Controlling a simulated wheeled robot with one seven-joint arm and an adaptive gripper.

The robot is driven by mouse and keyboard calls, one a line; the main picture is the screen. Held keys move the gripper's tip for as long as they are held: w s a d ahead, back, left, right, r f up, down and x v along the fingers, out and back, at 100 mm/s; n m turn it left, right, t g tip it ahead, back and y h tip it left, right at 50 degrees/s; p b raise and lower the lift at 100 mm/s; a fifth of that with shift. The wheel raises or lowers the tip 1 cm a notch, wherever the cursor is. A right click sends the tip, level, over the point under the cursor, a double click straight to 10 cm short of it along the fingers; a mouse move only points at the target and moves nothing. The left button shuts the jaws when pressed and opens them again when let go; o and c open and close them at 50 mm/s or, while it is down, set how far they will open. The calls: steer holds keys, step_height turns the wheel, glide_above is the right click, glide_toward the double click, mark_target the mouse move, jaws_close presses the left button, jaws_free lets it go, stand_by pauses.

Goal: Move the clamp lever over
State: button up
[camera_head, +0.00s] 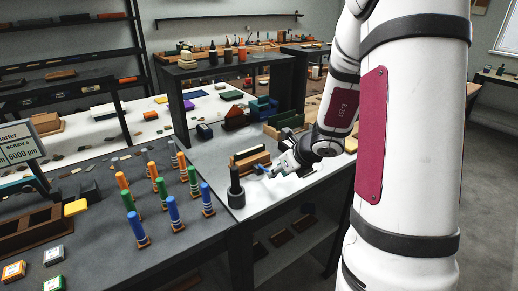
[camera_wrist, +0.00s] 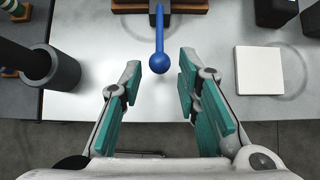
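The clamp lever is a blue rod with a round ball knob (camera_wrist: 160,62). In the wrist view it points toward me from a dark and brown wooden fixture (camera_wrist: 196,5) at the top edge. My gripper (camera_wrist: 160,80) is open, with teal pads on both fingers. The knob lies just ahead of the gap between the fingertips, apart from both pads. In the head view my gripper (camera_head: 274,172) is small beside the wooden fixture (camera_head: 250,160), and a bit of the blue lever (camera_head: 262,169) shows there. My arm stands at the right of that view.
A dark cylinder in a round holder (camera_wrist: 50,68) stands left of my gripper, also in the head view (camera_head: 236,188). A white square block (camera_wrist: 258,70) lies to the right. Several blue, green and orange pegs (camera_head: 172,211) stand on the grey table at left.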

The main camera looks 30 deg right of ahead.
steer(key=shift+b+x, duration=0.5)
steer(key=shift+x, duration=0.65)
steer(key=shift+c, duration=1.1)
steer(key=c, duration=0.4)
steer(key=shift+w+r+p, duration=0.15)
steer(key=shift+r+p, duration=0.4)
steer(key=shift+p, duration=0.05)
steer(key=shift+w+r+p, duration=0.15)
steer(key=shift+r+p, duration=0.4)
steer(key=shift+r, duration=0.05)
steer(key=shift+w+r, duration=0.1)
steer(key=shift+r, duration=0.1)
